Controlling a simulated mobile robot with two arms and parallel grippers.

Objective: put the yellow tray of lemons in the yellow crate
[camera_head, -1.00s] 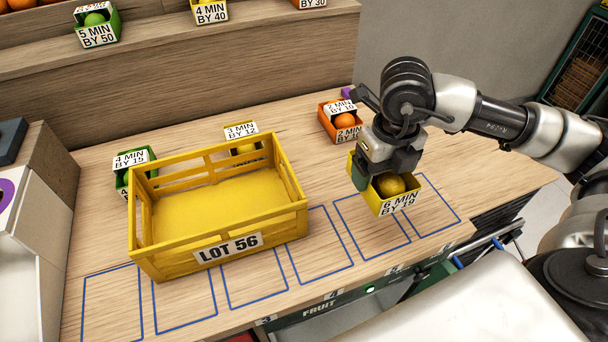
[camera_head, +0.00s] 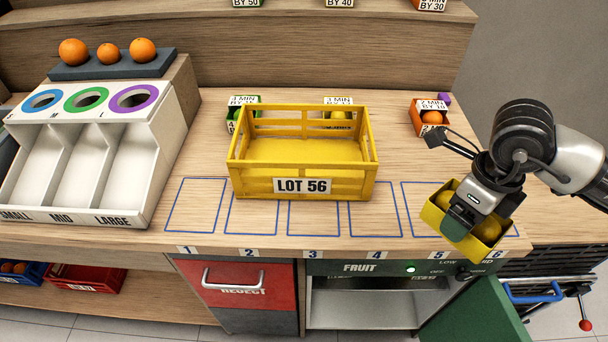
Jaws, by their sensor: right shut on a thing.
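The yellow tray of lemons (camera_head: 437,218) is at the right of the counter, over the outlined squares near labels 5 and 6. Two lemons show in it. My right gripper (camera_head: 463,218) is shut on the yellow tray, and its body hides part of the tray and lemons. The tray looks tilted; I cannot tell how far it is above the counter. The yellow crate (camera_head: 348,186), labelled LOT 56, stands upright and empty at the middle of the counter, left of the tray and apart from it. My left gripper is not in view.
Behind the crate stand a green tray (camera_head: 232,126) and another small tray (camera_head: 338,101). An orange tray (camera_head: 416,119) stands at the back right. A white sorter (camera_head: 100,150) with three chutes is at the left. The counter between crate and held tray is clear.

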